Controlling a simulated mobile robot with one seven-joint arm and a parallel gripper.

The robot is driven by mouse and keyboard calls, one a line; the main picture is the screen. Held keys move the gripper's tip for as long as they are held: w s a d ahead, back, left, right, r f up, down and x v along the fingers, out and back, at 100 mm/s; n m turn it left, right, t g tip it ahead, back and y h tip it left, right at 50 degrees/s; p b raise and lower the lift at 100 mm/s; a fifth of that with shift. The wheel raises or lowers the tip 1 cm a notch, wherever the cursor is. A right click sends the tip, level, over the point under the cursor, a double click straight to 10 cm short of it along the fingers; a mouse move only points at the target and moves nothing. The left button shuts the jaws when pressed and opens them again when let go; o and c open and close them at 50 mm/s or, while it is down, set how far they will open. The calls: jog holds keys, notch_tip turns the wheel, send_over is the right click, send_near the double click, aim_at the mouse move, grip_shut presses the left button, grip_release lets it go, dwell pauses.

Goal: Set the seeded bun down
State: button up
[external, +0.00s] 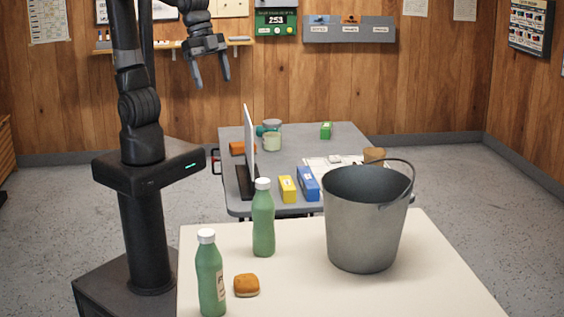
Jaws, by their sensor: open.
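A small brown bun (246,285) lies on the near cream table (430,285), just right of a green bottle; seeds on it are too small to make out. My gripper (212,84) is raised high at the upper left, fingers pointing down, apart and empty. It is well above and away from the bun, with the wood wall behind it.
Two green bottles (263,220) (211,275) with white caps and a large grey bucket (362,220) stand on the near table. The near table's front middle is clear.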

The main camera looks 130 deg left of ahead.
jog(key=s+a+f+n, duration=0.1)
jog(key=s+a+f, duration=0.1)
jog(key=s, duration=0.4)
jog(key=s+a+f+n+t, duration=0.1)
jog(key=s, duration=0.6)
jog(key=shift+s+a+f+y, duration=0.15)
jog(key=shift+a+f+y, duration=0.15)
jog(key=shift+a+f, duration=0.05)
dwell(0.4)
